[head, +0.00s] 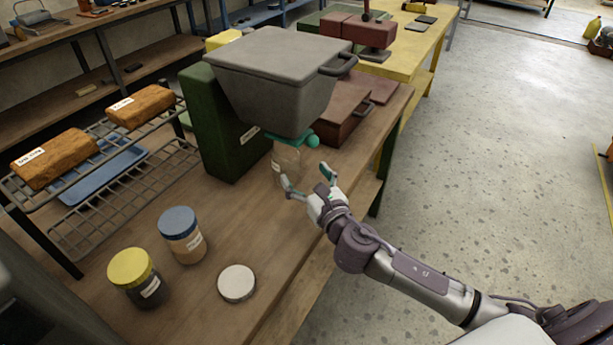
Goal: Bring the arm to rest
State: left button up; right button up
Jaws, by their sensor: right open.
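My right gripper (307,183) is in the head view, over the right edge of the workbench (215,230). Its two fingers are spread apart with nothing between them. A clear jar (288,158) stands just beyond the fingertips, under the spout of a grey hopper (275,70). The near finger looks close to the jar; I cannot tell whether it touches. My right arm reaches in from the lower right. My left gripper is not in view.
A blue-lidded jar (181,236), a yellow-lidded jar (136,277) and a round white lid (237,283) are on the near bench. A wire rack (125,195) with two brown loaf-like blocks stands at left. A red-brown box (345,112) is behind.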

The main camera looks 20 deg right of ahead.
jog(key=shift+s, duration=0.25)
